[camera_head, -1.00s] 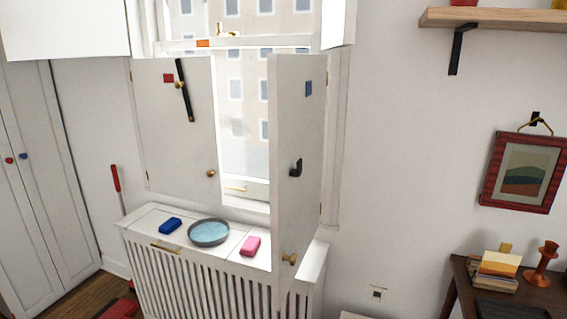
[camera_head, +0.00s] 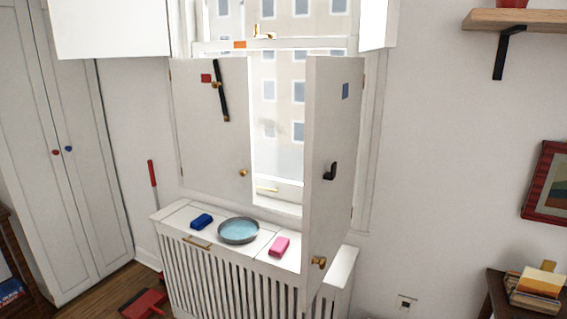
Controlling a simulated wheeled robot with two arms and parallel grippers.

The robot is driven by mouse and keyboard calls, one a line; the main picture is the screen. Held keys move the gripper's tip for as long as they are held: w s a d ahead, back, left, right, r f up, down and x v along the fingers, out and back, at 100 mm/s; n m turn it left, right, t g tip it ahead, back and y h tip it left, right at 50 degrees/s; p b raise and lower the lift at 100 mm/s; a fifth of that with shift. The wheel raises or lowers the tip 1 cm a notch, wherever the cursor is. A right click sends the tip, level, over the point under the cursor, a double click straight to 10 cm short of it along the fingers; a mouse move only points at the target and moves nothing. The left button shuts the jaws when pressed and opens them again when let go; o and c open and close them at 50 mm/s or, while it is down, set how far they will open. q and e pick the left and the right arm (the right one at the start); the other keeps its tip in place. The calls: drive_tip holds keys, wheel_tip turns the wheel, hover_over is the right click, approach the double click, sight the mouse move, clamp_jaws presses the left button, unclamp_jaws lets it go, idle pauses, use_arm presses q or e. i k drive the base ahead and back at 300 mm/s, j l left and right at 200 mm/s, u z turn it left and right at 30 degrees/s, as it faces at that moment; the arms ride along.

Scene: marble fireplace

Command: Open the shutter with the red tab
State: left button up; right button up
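The shutter with the red tab (camera_head: 206,78) is the white lower left panel (camera_head: 205,140), which stands across the left part of the window. A black bar (camera_head: 221,92) hangs at a slight tilt near its top, on a brass pivot. A brass knob (camera_head: 243,173) sits low near its right edge. The lower right shutter (camera_head: 332,130) carries a blue tab (camera_head: 345,91), a black hook (camera_head: 330,171) and a brass knob (camera_head: 319,262), and juts out into the room. Neither of my grippers is in view.
Below the window, a white radiator cover (camera_head: 175,222) bears a blue block (camera_head: 202,222), a round pan (camera_head: 238,231) and a pink block (camera_head: 279,247). Upper shutters (camera_head: 110,28) stand open. A red dustpan (camera_head: 143,302) lies on the floor at left.

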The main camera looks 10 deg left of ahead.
sight(217, 155)
drive_tip(key=i+j, duration=0.2)
drive_tip(key=j, duration=0.15)
drive_tip(key=i+j, duration=0.15)
drive_tip(key=j, duration=0.2)
drive_tip(key=i+j, duration=0.2)
drive_tip(key=j, duration=0.15)
drive_tip(key=i+j, duration=0.15)
drive_tip(key=j, duration=0.15)
drive_tip(key=i+j+z, duration=0.1)
drive_tip(key=j, duration=0.25)
drive_tip(key=i, duration=0.1)
